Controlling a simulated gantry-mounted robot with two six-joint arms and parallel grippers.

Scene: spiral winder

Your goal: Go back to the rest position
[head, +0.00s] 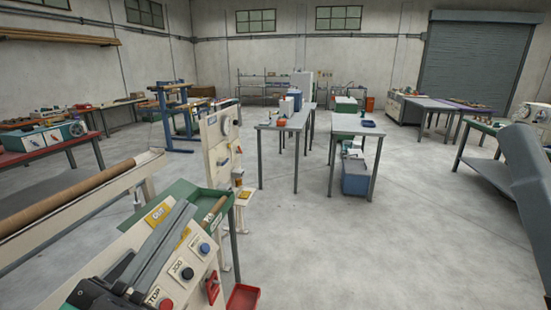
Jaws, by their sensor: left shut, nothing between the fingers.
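My left gripper (183,213) comes in at the bottom left, its two long grey fingers pointing away from me. The fingers lie together, shut and empty. I cannot tell whether the fingers touch the panel. My right gripper is out of view; a grey link at the right edge seems to be part of my right arm.
A green tray (184,189) adjoins the panel, and a red bin (243,298) stands below right. A long brown tube (80,188) lies on the cream frame at left. Two grey tables (357,124) stand ahead. The floor (310,240) at centre right is clear.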

